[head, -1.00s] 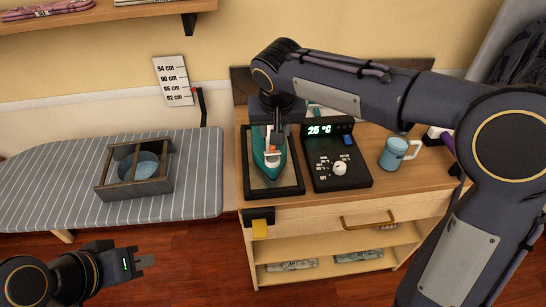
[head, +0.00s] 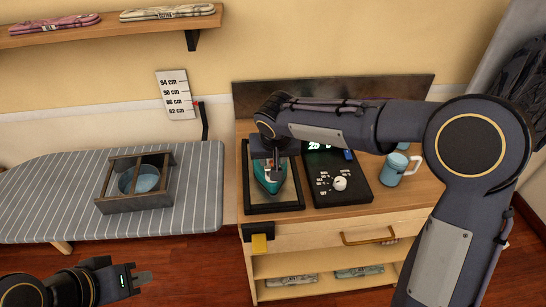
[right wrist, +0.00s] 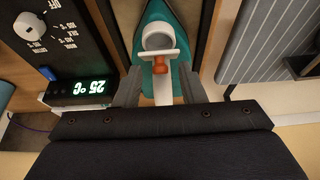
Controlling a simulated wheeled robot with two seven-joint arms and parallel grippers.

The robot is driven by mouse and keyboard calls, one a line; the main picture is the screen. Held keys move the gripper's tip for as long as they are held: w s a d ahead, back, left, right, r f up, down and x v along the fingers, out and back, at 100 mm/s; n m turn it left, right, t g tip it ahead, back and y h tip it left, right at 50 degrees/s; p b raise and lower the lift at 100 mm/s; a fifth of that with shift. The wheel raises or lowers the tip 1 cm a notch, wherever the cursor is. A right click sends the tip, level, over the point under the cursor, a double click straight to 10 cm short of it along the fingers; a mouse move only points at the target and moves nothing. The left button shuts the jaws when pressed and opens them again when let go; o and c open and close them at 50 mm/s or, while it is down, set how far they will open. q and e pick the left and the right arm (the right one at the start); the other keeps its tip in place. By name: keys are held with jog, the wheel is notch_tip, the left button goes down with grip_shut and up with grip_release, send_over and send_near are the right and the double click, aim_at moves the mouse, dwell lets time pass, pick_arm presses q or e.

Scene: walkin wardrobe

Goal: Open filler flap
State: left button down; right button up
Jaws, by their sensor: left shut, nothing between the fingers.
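A teal steam iron (head: 268,183) with a white and orange top lies on a dark-framed rest (head: 290,204) on the wooden cabinet. In the right wrist view the iron (right wrist: 191,40) has a white ring-shaped part (right wrist: 158,40) and a small orange piece (right wrist: 160,66); I cannot tell which part is the filler flap. My right gripper (right wrist: 158,84) is open above the iron, its fingers on either side of the white and orange parts. Contact is unclear. In the head view it hides part of the iron. My left gripper (head: 143,278) is shut and empty, low at the left.
A black control panel (head: 349,186) with a white knob stands right of the iron, its display reading 25 °C in the wrist view. A blue mug (head: 393,170) is farther right.

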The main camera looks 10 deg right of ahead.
grip_shut()
jog(key=w+g+p, duration=0.1)
jog(key=p, duration=0.3)
jog(key=w+r+g+p, duration=0.1)
jog(key=g+p, duration=0.1)
jog(key=p, duration=0.3)
jog(key=shift+r+g, duration=0.1)
jog(key=shift+g, duration=0.2)
jog(key=shift+w, duration=0.15)
jog(key=shift+f+g+p, duration=0.25)
jog(key=shift+g+p, duration=0.05)
jog(key=shift+o, duration=0.4)
grip_release()
notch_tip(320, 180, up, 8)
jog(key=b, duration=0.1)
jog(key=shift+f+b, duration=0.15)
jog(key=shift+b, duration=0.15)
